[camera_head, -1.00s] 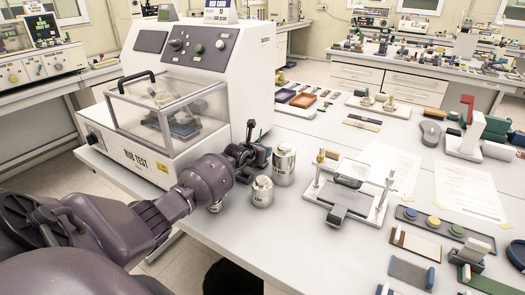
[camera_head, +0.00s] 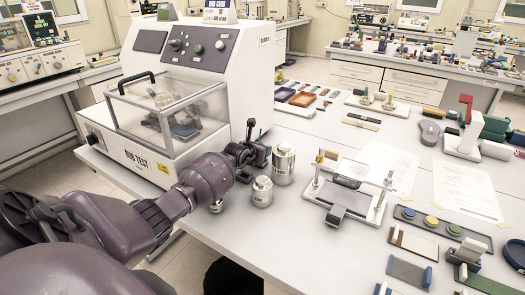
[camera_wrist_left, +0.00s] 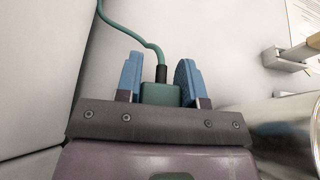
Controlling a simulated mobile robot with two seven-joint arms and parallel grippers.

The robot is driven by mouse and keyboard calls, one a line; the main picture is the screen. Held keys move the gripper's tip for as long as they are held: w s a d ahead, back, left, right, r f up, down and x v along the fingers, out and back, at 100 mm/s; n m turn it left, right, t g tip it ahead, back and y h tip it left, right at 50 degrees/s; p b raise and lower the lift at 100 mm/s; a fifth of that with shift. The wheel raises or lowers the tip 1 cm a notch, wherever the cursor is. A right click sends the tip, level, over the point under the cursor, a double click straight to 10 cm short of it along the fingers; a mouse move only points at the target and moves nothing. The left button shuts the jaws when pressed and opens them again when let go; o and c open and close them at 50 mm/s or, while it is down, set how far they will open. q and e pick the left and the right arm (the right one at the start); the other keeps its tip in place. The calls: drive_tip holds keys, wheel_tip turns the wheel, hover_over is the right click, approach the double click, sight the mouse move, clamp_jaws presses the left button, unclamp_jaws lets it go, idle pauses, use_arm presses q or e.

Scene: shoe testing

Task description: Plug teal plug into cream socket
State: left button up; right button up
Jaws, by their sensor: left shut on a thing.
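In the left wrist view the teal plug (camera_wrist_left: 160,95) sits between the two blue fingers of my left gripper (camera_wrist_left: 159,76), which is shut on it. A teal cable (camera_wrist_left: 133,33) runs from the plug's dark collar up and to the left. In the head view my left gripper (camera_head: 252,153) is low beside the right side of the rub test machine, just left of the metal weights. The plug is too small and covered to make out there. I cannot make out the cream socket in either view. My right gripper is not in view.
The rub test machine (camera_head: 215,70) stands close at the left. Two metal weights, a taller one (camera_head: 284,165) and a shorter one (camera_head: 262,192), stand just right of my gripper. A white fixture (camera_head: 345,190) stands farther right. Bare table lies in front of the weights.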

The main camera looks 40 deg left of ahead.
use_arm(q)
drive_tip(key=shift+r, duration=0.1)
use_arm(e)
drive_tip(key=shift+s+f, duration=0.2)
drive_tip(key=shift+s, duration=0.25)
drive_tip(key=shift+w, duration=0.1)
use_arm(q)
drive_tip(key=shift+p, duration=0.3)
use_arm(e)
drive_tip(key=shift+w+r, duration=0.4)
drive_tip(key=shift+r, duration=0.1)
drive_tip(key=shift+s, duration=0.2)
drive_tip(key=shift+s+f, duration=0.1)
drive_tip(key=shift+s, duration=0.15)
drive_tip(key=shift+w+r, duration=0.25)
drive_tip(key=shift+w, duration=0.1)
